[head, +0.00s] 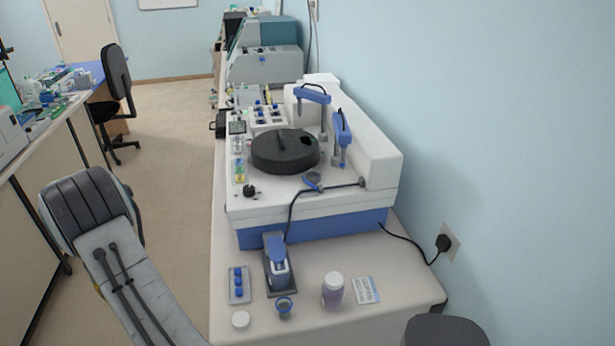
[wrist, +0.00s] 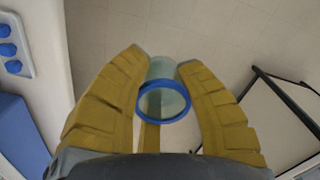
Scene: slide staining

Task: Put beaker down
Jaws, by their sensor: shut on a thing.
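My gripper (wrist: 163,62) has its yellow fingers shut on a clear beaker (wrist: 165,103) with a blue rim, in the wrist view. The rim faces the camera, and tiled floor shows beyond the beaker. In the head view my arm stands at the left, over the aisle beside the bench, and hides the gripper and the held beaker.
A rack with blue caps (head: 239,285), a white cap (head: 240,320), a blue device (head: 279,268), a purple-filled bottle (head: 332,290) and a label card (head: 365,290) occupy the bench front. The large staining machine (head: 320,205) stands behind them.

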